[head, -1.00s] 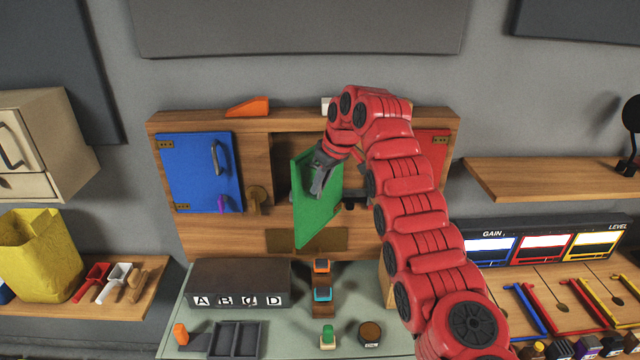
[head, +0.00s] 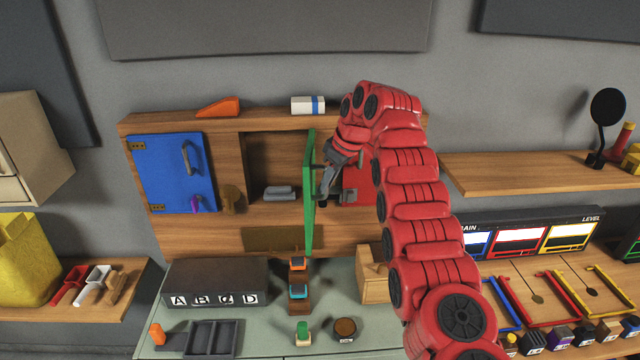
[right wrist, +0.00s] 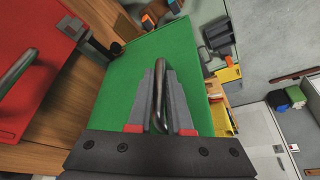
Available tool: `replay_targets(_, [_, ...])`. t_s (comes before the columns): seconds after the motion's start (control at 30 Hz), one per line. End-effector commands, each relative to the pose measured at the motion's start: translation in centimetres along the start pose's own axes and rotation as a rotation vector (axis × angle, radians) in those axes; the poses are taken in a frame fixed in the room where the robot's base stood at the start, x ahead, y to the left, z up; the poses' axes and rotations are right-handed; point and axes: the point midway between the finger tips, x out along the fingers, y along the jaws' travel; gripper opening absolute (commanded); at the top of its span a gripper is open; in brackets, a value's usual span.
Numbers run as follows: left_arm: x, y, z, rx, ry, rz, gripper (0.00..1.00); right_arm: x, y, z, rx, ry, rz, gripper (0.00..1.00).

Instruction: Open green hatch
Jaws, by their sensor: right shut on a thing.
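The green hatch (head: 309,195) stands swung out from the wooden cabinet, nearly edge-on in the head view. Its green face (right wrist: 130,85) fills the middle of the right wrist view. My right gripper (head: 322,190) is at the hatch's right-hand face. In the right wrist view its two grey fingers (right wrist: 160,92) are closed around the dark metal handle (right wrist: 158,85). Behind the hatch an open compartment (head: 270,160) shows, with a grey object (head: 279,193) inside. My left gripper is in no view.
A blue hatch (head: 172,173) is shut at the left of the cabinet. A red hatch (head: 357,180) is at the right, partly behind my right arm. An orange wedge (head: 218,107) and a white-and-blue block (head: 307,105) sit on top. A dark lettered box (head: 215,282) stands below.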

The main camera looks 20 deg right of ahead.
Motion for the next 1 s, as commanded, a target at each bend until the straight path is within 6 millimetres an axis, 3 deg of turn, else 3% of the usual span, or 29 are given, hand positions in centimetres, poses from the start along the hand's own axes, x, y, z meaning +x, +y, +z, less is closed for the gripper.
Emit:
replay_targets(0.7, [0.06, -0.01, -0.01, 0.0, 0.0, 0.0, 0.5, -0.48, 0.81, 0.18, -0.001, 0.008, 0.007, 0.0])
replay_targets(0.73, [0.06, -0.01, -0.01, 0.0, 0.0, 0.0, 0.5, -0.48, 0.81, 0.17, -0.001, 0.008, 0.007, 0.21])
replay_targets(0.87, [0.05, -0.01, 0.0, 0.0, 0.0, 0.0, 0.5, -0.42, 0.77, 0.22, -0.001, 0.006, 0.005, 0.45])
replay_targets(1.0, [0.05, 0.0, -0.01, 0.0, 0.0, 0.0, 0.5, -0.35, 0.74, 0.28, -0.001, 0.005, 0.004, 0.47])
